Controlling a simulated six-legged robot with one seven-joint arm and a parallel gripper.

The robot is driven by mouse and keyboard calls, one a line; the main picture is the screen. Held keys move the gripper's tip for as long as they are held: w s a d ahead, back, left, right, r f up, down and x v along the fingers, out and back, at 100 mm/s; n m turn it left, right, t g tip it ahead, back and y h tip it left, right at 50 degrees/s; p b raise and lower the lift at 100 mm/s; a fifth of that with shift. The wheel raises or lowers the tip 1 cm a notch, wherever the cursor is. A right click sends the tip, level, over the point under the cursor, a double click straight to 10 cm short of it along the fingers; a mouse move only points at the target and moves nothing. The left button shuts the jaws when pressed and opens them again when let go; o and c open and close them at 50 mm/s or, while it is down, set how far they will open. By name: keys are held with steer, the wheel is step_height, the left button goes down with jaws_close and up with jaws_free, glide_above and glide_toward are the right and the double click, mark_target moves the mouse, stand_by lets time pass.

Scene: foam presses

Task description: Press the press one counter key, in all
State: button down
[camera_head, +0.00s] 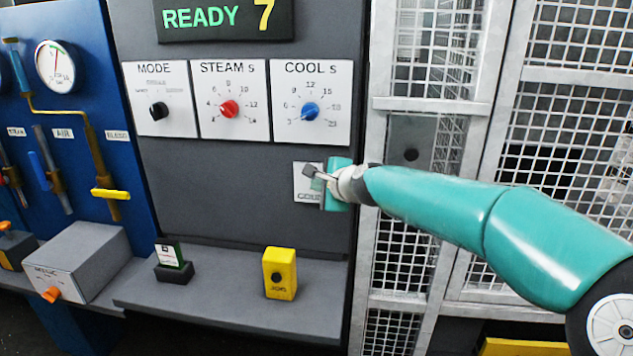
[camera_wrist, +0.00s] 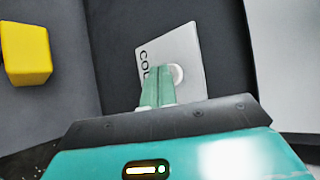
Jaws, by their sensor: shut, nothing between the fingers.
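The counter key plate is a small white square (camera_head: 305,190) on the dark grey panel, below the COOL dial, with its label partly hidden by my gripper. In the wrist view the plate (camera_wrist: 187,85) shows the letters "COU" and a round pale key (camera_wrist: 177,75). My gripper (camera_head: 312,174) is shut and empty, its fingertips in front of the plate. In the wrist view the closed fingers (camera_wrist: 158,75) overlap the plate just left of the key's middle and hide part of it. I cannot tell whether the tips touch the key or the plate.
Above are a display (camera_head: 225,18) reading READY 7 and the MODE (camera_head: 160,98), STEAM (camera_head: 232,100) and COOL (camera_head: 311,102) dials. A yellow button box (camera_head: 280,274) stands on the shelf (camera_head: 225,300) below. A mesh guard (camera_head: 430,50) stands right of the panel, behind my arm.

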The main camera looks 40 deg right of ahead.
steer(key=shift+w+d, duration=0.15)
steer(key=shift+d, duration=0.1)
stand_by(0.3)
steer(key=shift+a, duration=0.1)
steer(key=shift+s+a, duration=0.5)
steer(key=shift+a, duration=0.05)
stand_by(0.3)
steer(key=s+a, duration=0.1)
steer(key=a, duration=0.1)
steer(key=s+a, duration=0.2)
stand_by(0.3)
stand_by(0.8)
